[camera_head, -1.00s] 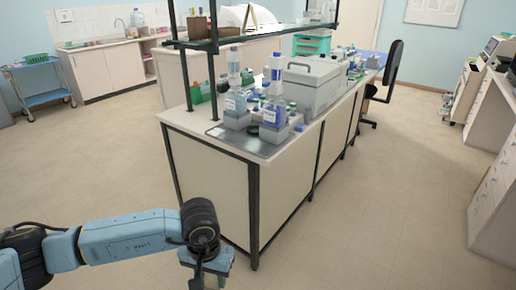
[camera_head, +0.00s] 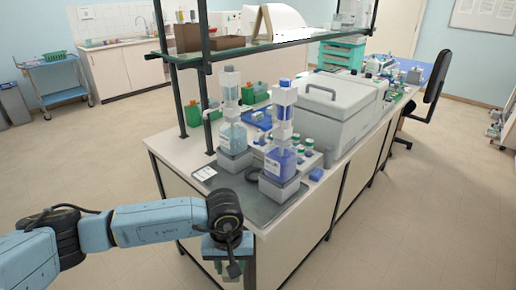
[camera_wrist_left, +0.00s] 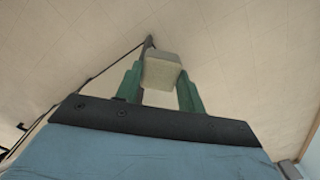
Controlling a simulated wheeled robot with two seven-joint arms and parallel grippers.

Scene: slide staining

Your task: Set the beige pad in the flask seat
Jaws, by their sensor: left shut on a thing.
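The beige pad (camera_wrist_left: 162,70) is a small pale block between the two green fingers of my left gripper (camera_wrist_left: 160,88) in the left wrist view. The gripper is shut on it. In the head view my left gripper (camera_head: 229,262) hangs in front of the bench's near corner, and the pad cannot be made out there. On the bench, a grey tray (camera_head: 232,187) carries two bottle towers on grey block bases: one with pale blue liquid (camera_head: 233,137), one with dark blue liquid (camera_head: 281,160). I cannot tell which part is the flask seat. My right gripper is out of view.
A dark round ring (camera_head: 252,174) and a white label card (camera_head: 205,173) lie on the tray. A large grey lidded box (camera_head: 335,105) stands behind the towers. A shelf on dark posts (camera_head: 205,75) overhangs the bench.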

